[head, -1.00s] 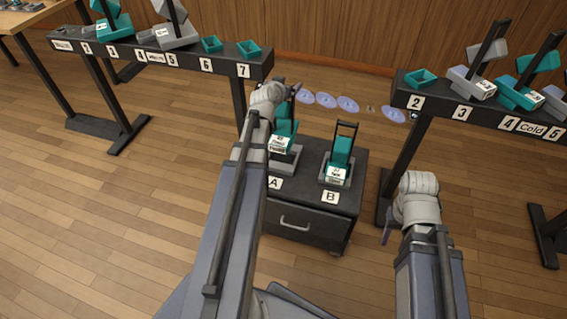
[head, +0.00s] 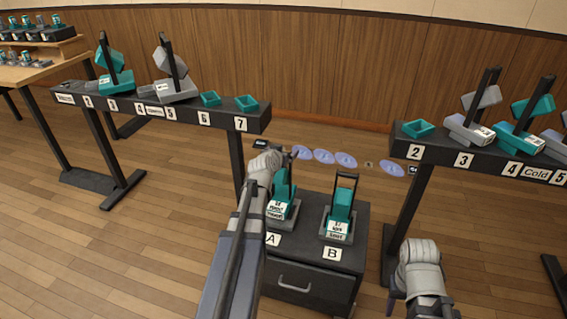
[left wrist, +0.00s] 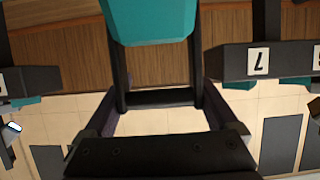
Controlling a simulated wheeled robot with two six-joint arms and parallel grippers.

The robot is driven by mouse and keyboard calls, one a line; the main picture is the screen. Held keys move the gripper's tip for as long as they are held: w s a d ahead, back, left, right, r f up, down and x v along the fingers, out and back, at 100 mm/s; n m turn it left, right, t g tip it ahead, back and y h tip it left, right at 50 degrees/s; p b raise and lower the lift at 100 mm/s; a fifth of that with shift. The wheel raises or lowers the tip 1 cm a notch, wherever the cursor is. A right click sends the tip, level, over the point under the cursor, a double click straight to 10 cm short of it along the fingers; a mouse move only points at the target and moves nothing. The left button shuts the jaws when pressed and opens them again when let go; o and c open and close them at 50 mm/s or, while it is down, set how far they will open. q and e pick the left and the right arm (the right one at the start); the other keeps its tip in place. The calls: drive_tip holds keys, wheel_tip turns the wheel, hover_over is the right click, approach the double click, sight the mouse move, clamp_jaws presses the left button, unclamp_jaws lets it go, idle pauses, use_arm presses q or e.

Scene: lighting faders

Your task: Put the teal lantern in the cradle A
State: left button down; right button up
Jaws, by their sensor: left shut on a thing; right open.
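The teal lantern (head: 283,187), with a white label low on its front and a dark handle frame, stands upright at cradle A (head: 294,214) on the dark cabinet. It looks down in the cradle or just above its floor; I cannot tell if it rests fully. My left gripper (head: 291,158) is shut on the top of its handle. In the left wrist view the lantern's teal body (left wrist: 150,20) and dark handle bars show past the jaws. My right gripper (head: 390,304) is open and empty, low at the right, mostly hidden behind its wrist.
A similar teal lantern (head: 342,203) sits in cradle B on the same cabinet (head: 310,260). A numbered rack (head: 190,112) stands behind left, another (head: 470,163) at right, both holding lanterns and trays. Lilac discs (head: 324,156) show between the racks. Floor at left is free.

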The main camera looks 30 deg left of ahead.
use_arm(q)
drive_tip(key=shift+f+b, duration=1.75)
drive_tip(key=shift+f, duration=0.15)
drive_tip(key=shift+r, duration=0.1)
unclamp_jaws()
